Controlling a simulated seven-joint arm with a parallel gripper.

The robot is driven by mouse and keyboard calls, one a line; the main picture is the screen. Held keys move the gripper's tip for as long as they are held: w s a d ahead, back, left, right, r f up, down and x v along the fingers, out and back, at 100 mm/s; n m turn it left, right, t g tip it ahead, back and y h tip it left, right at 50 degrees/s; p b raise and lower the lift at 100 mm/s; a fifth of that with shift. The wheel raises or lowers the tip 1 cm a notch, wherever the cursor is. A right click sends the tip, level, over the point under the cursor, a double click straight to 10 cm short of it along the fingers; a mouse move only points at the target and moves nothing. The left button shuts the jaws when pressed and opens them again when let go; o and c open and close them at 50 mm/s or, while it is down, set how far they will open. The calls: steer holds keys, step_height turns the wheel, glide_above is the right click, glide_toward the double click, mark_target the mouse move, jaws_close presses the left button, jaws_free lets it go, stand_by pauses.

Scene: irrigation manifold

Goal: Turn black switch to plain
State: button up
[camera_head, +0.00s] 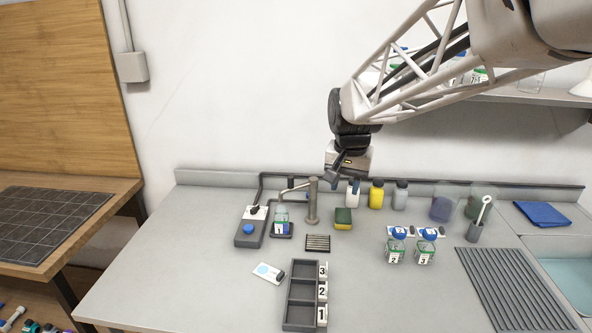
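A grey control box (251,227) stands on the left part of the counter. A small black switch (254,209) sits on the white panel at its far end, and a blue knob (248,229) sits nearer its front. The switch is too small to read its setting, and no label saying plain is legible. My gripper (333,178) hangs above the back of the counter, right of the box and well apart from the switch. Its fingers are too small and dark to tell whether they are open or shut.
A metal tap (312,202) stands between my gripper and the box. A bottle marked 1 (281,219) stands right beside the box. A sponge (343,219), yellow bottle (376,194) and numbered rack (301,295) are farther right or in front.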

steer(key=w+a+f+m, duration=0.1)
steer(key=w+a+f, duration=0.2)
steer(key=w+a, duration=0.4)
steer(key=w+a+f, duration=0.4)
steer(key=w+a, duration=0.3)
steer(key=w, duration=0.1)
steer(key=m+g, duration=0.1)
glide_above(254, 208)
step_height(254, 208, down, 10)
steer(key=shift+w+f, duration=0.1)
steer(key=shift+w, duration=0.05)
steer(key=shift+f, duration=0.1)
steer(key=shift+f, duration=3.75)
jaws_close()
